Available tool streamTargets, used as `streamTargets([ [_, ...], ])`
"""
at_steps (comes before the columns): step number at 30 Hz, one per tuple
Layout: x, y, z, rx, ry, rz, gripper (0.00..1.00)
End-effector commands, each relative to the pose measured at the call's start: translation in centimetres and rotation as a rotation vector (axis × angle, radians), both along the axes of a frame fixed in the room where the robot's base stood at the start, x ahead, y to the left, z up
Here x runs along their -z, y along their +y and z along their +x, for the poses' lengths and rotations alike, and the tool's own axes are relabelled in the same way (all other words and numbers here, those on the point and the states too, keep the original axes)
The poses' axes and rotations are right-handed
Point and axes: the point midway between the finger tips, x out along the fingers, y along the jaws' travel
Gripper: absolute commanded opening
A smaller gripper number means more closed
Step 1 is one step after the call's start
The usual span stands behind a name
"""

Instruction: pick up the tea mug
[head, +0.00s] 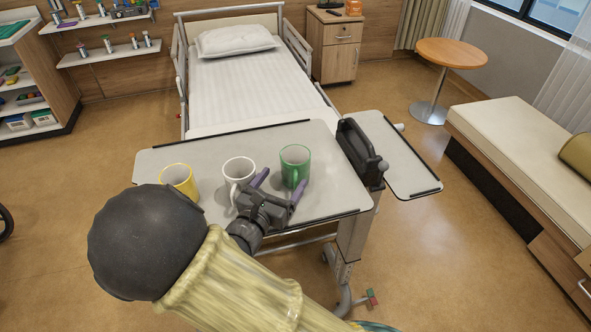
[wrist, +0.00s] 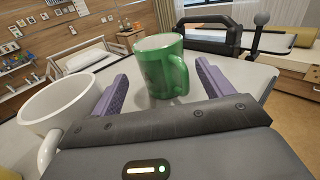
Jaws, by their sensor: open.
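Three mugs stand upright in a row on the overbed table (head: 330,194). The yellow mug (head: 179,181) is at the left, the white mug (head: 238,173) in the middle and the green mug (head: 295,165) at the right. Which one is the tea mug, I cannot tell. My gripper (head: 279,186) is open, with purple fingers pointing at the green mug. In the wrist view the green mug (wrist: 160,68) stands ahead, between the lines of the two fingers, its handle toward the right finger. The white mug (wrist: 62,105) is close outside the left finger. I see nothing held.
A black device (head: 358,153) stands at the table's right side, beside a lower side panel (head: 395,160). The bed (head: 255,90) is behind the table. The table top behind the mugs is clear.

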Motion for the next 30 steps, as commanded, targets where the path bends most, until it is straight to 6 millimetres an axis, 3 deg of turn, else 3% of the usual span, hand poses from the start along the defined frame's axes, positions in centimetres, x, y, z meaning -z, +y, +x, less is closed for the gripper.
streamTargets([
  [14,0.0,-0.5,1.0,0.000,0.001,0.000,0.79],
  [24,0.3,-2.4,5.0,0.002,0.000,-0.001,0.79],
  [30,0.4,-2.5,5.4,0.000,0.001,0.000,0.79],
])
